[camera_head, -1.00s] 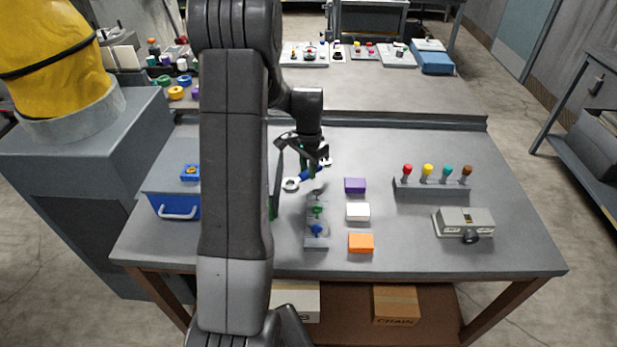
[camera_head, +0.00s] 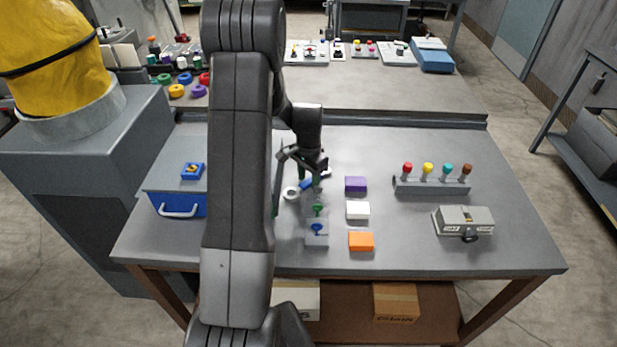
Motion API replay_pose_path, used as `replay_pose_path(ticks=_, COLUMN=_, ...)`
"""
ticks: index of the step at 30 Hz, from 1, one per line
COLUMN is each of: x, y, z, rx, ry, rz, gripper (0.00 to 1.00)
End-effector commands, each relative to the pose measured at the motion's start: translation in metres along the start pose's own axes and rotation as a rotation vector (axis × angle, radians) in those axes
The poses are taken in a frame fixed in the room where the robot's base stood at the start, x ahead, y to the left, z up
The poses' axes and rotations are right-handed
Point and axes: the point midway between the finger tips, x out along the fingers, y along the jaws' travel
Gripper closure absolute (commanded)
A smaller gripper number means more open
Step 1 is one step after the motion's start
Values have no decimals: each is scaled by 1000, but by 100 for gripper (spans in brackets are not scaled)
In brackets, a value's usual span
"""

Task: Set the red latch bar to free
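I cannot pick out a red latch bar. A grey box (camera_head: 463,221) with small labels I cannot read and a dark handle on its front sits at the right of the bench. A grey strip (camera_head: 317,240) with a green and a blue knob stands mid-bench; its far end is hidden by my gripper. My gripper (camera_head: 309,179) is over that far end, left of the purple block. A blue-handled tool with a pale ring end (camera_head: 291,193) lies across under the fingers and seems held by them. The fingertips are small and partly hidden.
Purple (camera_head: 356,184), white (camera_head: 358,210) and orange (camera_head: 361,241) blocks stand right of the strip. A rack (camera_head: 432,186) with several coloured knobs is farther right. A blue-fronted box (camera_head: 180,204) is at left. The front right of the bench is clear.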

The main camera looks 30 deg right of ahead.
Motion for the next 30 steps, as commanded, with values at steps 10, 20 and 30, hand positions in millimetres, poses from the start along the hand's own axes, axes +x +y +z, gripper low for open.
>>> replay_pose_path(ticks=10, x=-22, y=-1, z=-1, rx=0, ry=4, rz=-3, gripper=57)
replay_pose_path(ticks=20, x=-92, y=-1, z=-1, rx=0, ry=4, rz=-3, gripper=57)
replay_pose_path(ticks=30, x=-122, y=0, z=0, rx=0, ry=0, rz=0, gripper=57)
